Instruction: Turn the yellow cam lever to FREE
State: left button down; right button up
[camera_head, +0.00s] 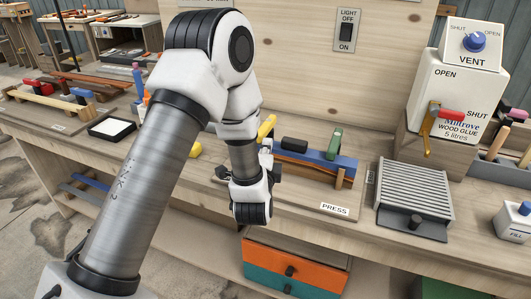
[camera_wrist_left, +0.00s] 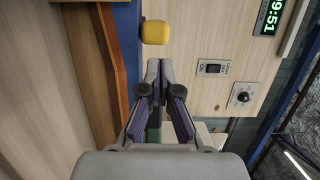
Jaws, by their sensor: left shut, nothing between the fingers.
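The yellow cam lever shows as a yellow end (camera_head: 266,127) behind my left wrist in the head view, by the blue press body (camera_head: 318,163). In the left wrist view a rounded yellow end (camera_wrist_left: 155,32) stands just beyond my left gripper (camera_wrist_left: 160,68), beside the blue body (camera_wrist_left: 127,45). The fingertips are together, empty, and appear apart from the yellow end. My arm hides much of the press in the head view. My right gripper is not in view.
A green handle (camera_head: 335,143) and wooden posts stand at the press's right end. A ribbed grey tray (camera_head: 415,190) and a white glue container (camera_head: 440,95) stand further right. A brown wooden strip (camera_wrist_left: 110,70) runs along the blue body. A light switch (camera_head: 347,30) is on the back panel.

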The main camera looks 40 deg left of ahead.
aim_at(266, 128)
pick_arm(q)
jog(key=x, duration=0.3)
jog(key=shift+w+a, duration=0.1)
jog(key=shift+w, duration=0.35)
jog(key=shift+s+a+m+t+h+p, duration=0.3)
jog(key=shift+m+h+p, duration=0.1)
jog(key=shift+h+p, duration=0.15)
jog(key=shift+h, duration=0.25)
